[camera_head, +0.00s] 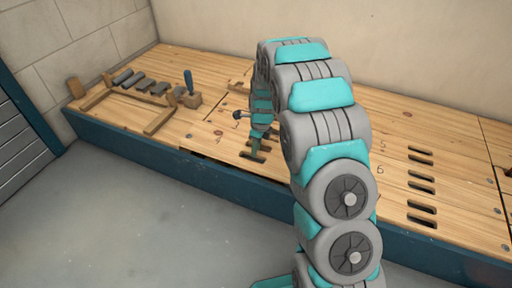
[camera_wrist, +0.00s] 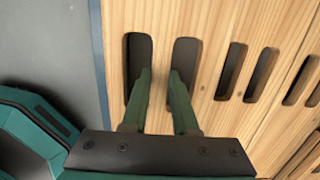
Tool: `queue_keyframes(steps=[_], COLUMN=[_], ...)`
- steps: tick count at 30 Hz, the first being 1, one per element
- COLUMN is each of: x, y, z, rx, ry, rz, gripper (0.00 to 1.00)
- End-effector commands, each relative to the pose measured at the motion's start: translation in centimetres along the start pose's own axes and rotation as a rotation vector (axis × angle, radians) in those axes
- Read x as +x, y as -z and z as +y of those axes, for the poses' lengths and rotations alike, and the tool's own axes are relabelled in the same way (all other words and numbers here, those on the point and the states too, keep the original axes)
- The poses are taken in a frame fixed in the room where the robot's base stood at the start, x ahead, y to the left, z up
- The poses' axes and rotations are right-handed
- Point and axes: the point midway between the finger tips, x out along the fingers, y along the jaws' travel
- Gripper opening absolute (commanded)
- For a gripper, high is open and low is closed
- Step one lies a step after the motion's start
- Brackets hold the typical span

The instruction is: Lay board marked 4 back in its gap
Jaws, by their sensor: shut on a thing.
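The slotted board (camera_head: 228,152) lies in the bench top near its front edge, partly behind my arm. Its number cannot be read, so I cannot confirm the mark 4. My gripper (camera_wrist: 161,74) has its two green fingers at neighbouring slots, shut on the wood strip between them; the board's wood (camera_wrist: 208,70) shows beside it in the wrist view. A dark opening (camera_head: 198,155) shows along the board's front side, above the blue bench front. Whether the board is flush or raised is unclear.
Right of my arm, boards marked 5 and 6 (camera_head: 395,172) have dark slots. At the left are a wooden frame (camera_head: 159,122), several dark cylinders (camera_head: 145,84) and a blue-handled tool (camera_head: 188,78) in a block. A wall stands behind; grey floor (camera_head: 130,220) is clear in front.

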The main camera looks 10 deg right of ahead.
Motion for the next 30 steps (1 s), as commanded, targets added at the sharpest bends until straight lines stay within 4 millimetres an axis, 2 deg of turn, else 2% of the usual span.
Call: queue_keyframes(steps=[3,30], x=[0.91,0.51], y=[0.06,-0.02], z=[-0.03,-0.12], rx=[0.0,0.0], ry=[0.001,0.003], rz=[-0.001,-0.002], gripper=[0.0,0.0])
